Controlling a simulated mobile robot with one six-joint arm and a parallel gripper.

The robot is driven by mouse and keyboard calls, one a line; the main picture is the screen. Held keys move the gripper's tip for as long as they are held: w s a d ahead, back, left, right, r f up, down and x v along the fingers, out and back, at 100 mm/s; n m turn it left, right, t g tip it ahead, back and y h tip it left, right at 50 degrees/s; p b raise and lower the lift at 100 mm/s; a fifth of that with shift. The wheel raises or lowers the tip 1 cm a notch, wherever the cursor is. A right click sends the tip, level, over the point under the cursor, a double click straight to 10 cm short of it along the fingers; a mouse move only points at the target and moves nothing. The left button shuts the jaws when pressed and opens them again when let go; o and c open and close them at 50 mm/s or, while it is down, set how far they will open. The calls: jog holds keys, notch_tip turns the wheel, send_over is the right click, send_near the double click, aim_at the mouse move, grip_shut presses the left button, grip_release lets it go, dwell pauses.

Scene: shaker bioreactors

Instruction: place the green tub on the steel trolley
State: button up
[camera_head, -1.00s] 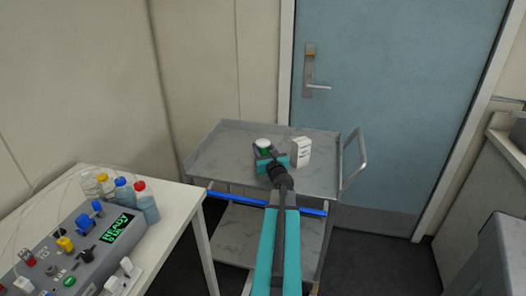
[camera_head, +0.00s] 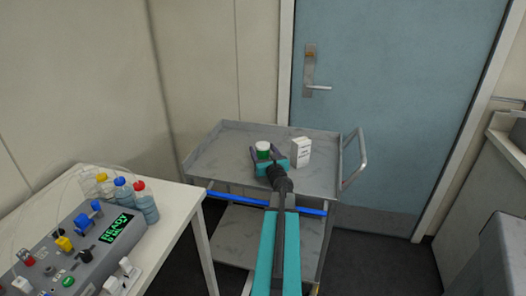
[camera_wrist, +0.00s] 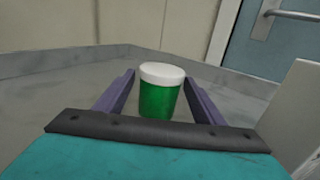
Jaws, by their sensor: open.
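The green tub (camera_head: 263,151) with a white lid stands upright on the top shelf of the steel trolley (camera_head: 225,153). My gripper (camera_head: 264,154) is open around it, low over the shelf. In the wrist view the tub (camera_wrist: 160,92) stands between the far ends of the two purple fingers (camera_wrist: 160,97), with a gap visible on each side. The tub's base is on the grey shelf surface (camera_wrist: 60,97).
A white box (camera_head: 301,151) stands on the trolley just right of my gripper. The trolley's raised rim and right handle (camera_head: 354,160) border the shelf. A white table (camera_head: 180,205) with bottles (camera_head: 145,203) and a control box (camera_head: 85,245) is at left. The shelf's left part is clear.

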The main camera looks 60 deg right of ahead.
jog(key=shift+s+r, duration=0.1)
jog(key=shift+r, duration=0.05)
jog(key=shift+b+v, duration=0.45)
jog(key=shift+v, duration=4.1)
jog(key=shift+r+p, duration=0.1)
jog(key=shift+p, duration=1.1)
jog(key=p+v, duration=0.2)
jog(key=p, duration=0.4)
jog(key=shift+s+a+p, duration=0.25)
jog(key=shift+a+p, duration=0.05)
jog(key=shift+p, duration=0.8)
